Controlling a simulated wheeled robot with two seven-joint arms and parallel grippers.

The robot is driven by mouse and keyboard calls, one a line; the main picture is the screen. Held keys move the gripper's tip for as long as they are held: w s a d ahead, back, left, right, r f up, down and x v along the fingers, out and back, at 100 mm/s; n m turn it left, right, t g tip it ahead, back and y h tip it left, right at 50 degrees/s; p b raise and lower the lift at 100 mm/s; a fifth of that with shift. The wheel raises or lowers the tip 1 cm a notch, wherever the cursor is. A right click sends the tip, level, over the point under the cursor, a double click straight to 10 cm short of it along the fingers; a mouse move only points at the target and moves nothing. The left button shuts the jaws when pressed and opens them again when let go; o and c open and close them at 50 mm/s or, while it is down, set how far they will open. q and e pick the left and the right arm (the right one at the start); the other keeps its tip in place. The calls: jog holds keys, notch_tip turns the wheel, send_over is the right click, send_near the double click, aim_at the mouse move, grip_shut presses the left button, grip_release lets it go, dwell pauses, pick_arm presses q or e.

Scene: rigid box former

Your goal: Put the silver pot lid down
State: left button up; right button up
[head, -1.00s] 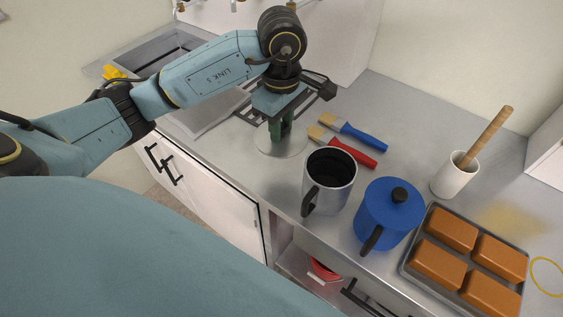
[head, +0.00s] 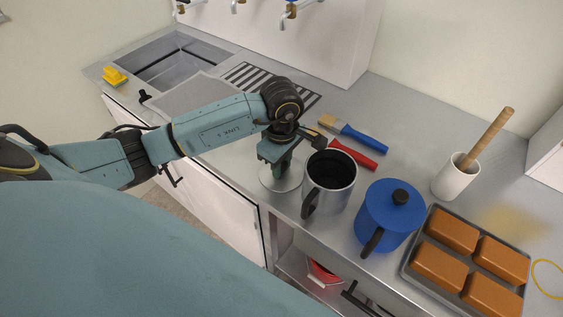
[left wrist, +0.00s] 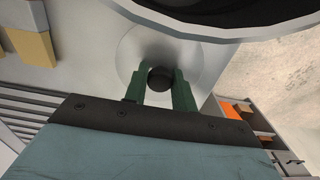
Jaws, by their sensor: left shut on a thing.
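The silver pot lid (head: 268,181) is a flat pale disc at the counter's front edge, just left of the silver pot (head: 329,180). My left gripper (head: 275,172) is shut on the lid's dark knob from above. In the left wrist view the green fingers (left wrist: 160,88) stand either side of the black knob (left wrist: 160,79), with the lid (left wrist: 141,41) around it. The silver pot is open, upright, with a black handle. I cannot tell whether the lid touches the counter. My right gripper is not in view.
A blue lidded pot (head: 388,216) and a tray (head: 409,268) of brown loaves stand to the right. Red (head: 352,152) and blue (head: 360,137) brushes lie behind the silver pot. A white mortar (head: 453,178) is further right; the sink (head: 175,62) is back left.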

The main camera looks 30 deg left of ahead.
pick_arm(q)
jog(key=shift+f, duration=0.2)
jog(key=o, duration=1)
jog(key=shift+r, duration=0.1)
jog(key=shift+r, duration=0.1)
jog(key=shift+r, duration=0.35)
notch_tip(320, 180, up, 11)
jog(key=shift+r, duration=0.2)
